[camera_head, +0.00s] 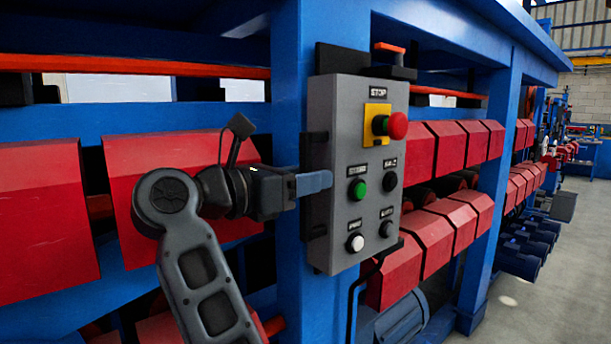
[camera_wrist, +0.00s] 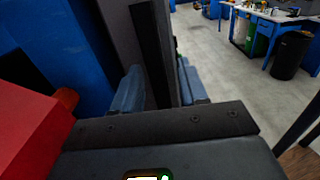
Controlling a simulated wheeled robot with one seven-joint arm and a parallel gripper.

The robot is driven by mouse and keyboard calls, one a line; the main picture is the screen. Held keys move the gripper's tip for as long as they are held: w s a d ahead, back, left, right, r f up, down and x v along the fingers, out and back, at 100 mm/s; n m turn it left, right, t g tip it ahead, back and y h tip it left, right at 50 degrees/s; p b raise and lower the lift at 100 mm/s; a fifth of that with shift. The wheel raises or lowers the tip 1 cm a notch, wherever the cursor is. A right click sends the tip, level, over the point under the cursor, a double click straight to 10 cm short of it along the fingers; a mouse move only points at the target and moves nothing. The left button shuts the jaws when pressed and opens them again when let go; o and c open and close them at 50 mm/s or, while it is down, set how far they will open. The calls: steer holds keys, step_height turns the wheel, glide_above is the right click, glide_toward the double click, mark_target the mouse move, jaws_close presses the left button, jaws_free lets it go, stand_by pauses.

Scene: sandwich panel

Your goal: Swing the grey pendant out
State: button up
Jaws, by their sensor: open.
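The grey pendant (camera_head: 345,120) is a box on the blue frame in the head view. It has a red stop button on a yellow plate, a green button, a white button and black ones. A black bar handle runs along its left side; in the wrist view this handle (camera_wrist: 152,45) stands between my gripper's two blue fingers, beside the pendant's grey side (camera_wrist: 119,28). My gripper (camera_head: 322,181) reaches in from the left at mid-height of the pendant. In the wrist view, my gripper (camera_wrist: 159,88) is open around the handle. Contact with either finger cannot be told.
A blue upright (camera_head: 287,60) stands behind the pendant, with red blocks (camera_head: 190,170) left of it and more to the right. A black bent rod (camera_head: 352,300) hangs below the pendant. Open grey floor (camera_head: 560,270) lies at the right; a workbench (camera_wrist: 275,15) stands farther off.

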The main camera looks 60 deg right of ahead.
jaws_close()
stand_by(0.3)
stand_by(0.3)
